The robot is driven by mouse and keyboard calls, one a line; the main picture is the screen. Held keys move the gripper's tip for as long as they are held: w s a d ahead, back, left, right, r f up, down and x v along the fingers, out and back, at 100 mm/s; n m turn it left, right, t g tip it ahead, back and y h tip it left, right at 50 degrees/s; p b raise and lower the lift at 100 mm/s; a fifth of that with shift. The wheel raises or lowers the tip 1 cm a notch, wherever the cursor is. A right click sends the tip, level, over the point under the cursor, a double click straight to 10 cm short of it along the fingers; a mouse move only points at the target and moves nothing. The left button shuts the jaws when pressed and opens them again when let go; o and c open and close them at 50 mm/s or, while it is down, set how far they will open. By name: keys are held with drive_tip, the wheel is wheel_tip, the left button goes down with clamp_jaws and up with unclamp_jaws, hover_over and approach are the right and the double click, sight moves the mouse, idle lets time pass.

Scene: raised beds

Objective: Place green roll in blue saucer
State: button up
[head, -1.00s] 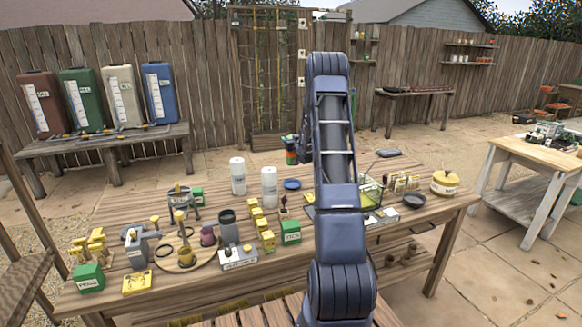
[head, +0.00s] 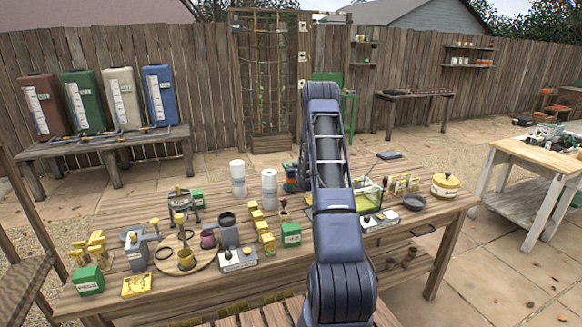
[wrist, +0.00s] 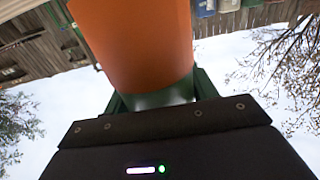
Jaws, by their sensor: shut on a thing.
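The blue saucer (head: 290,187) shows only as a blue edge directly below the roll. I cannot tell whether the roll touches it or is still a little above.
Two white bottles (head: 269,187) stand close left of the saucer. Yellow blocks (head: 262,228), a green box (head: 291,234) and a grey cup (head: 228,230) are nearer on the wooden table (head: 205,284). A glass tank (head: 369,193) is right of my arm.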

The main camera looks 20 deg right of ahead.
idle(0.3)
drive_tip(key=o, duration=1.5)
drive_tip(key=shift+o, duration=0.2)
